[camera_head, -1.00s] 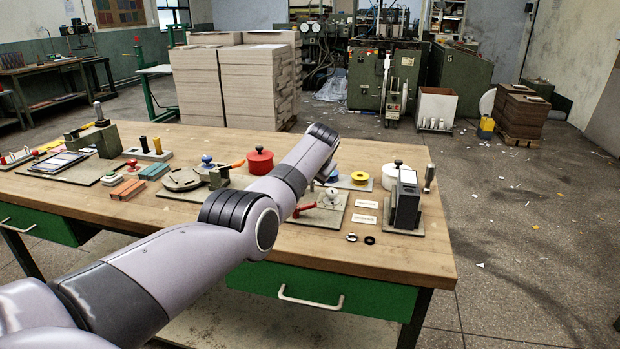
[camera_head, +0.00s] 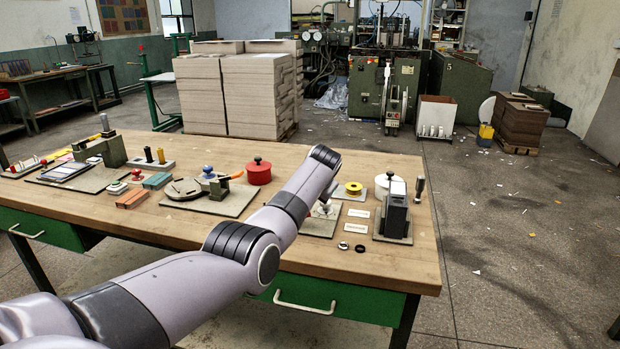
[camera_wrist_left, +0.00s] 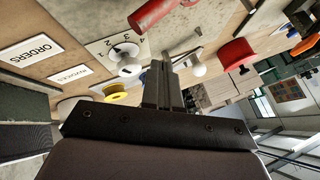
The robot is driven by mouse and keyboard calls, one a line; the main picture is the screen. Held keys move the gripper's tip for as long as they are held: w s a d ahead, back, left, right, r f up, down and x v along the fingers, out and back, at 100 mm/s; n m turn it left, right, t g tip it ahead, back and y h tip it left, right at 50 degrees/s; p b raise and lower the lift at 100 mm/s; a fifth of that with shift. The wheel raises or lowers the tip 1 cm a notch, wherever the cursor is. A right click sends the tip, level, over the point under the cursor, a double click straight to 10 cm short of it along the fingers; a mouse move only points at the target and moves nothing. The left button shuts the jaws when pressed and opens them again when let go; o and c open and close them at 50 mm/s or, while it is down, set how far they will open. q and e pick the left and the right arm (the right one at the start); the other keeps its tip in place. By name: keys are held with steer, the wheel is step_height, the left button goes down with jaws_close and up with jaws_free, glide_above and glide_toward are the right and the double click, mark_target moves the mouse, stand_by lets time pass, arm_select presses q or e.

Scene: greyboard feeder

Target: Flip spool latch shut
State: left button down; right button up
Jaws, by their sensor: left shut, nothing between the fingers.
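The yellow spool (camera_head: 353,188) stands on a small grey plate at the right half of the bench. It also shows in the left wrist view (camera_wrist_left: 117,96). I cannot make out a latch on it. In the left wrist view my left gripper (camera_wrist_left: 159,68) is shut and empty, pointing over a numbered dial plate (camera_wrist_left: 103,47) with a white knob (camera_wrist_left: 131,68). A red handle (camera_wrist_left: 150,13) and a grey lever (camera_wrist_left: 181,47) lie just beyond its fingertips. In the head view my left forearm hides the gripper and much of the dial plate. My right gripper is not in view.
A red round pot (camera_head: 258,173) stands left of my arm. A dark upright box (camera_head: 396,212), a white lidded pot (camera_head: 388,183) and label cards (camera_head: 356,227) are to the right. Clamps and blocks fill the left of the bench; its front right strip is mostly clear.

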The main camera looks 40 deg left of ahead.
arm_select(q)
steer(key=shift+s+d+r+p, duration=0.1)
steer(key=shift+s+r+p, duration=0.25)
steer(key=shift+r+p, duration=0.1)
steer(key=shift+v, duration=1.05)
steer(key=shift+s+d+r+p, duration=0.15)
steer(key=shift+s+d+r, duration=0.05)
steer(key=shift+s+r, duration=0.45)
steer(key=shift+s+d+r+p, duration=0.1)
steer(key=shift+s+d+r, duration=0.1)
steer(key=shift+s+r, duration=0.45)
steer(key=shift+s+d+r+p, duration=0.2)
steer(key=shift+s+r, duration=0.3)
steer(key=shift+r, duration=0.25)
